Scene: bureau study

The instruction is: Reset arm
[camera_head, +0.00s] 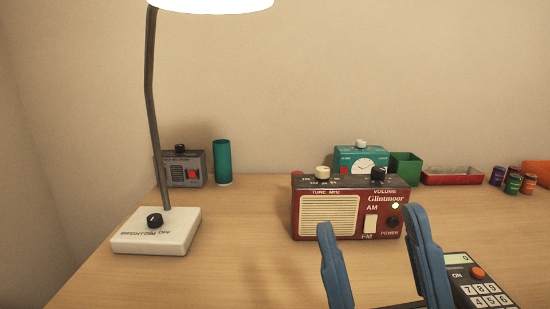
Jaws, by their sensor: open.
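My gripper (373,228) shows at the lower right of the head view, with its two blue fingers spread apart and nothing between them. The fingers stand in front of a red radio (330,213) and cover a little of its lower front. I cannot tell whether they touch it. The radio has a cream speaker grille, knobs on top, a white AM/FM switch and a lit green light. The rest of my arm is mostly out of view.
A calculator (481,290) lies right of my gripper. A lamp with a white base (157,231) stands left. The desk's (232,265) front middle is clear.

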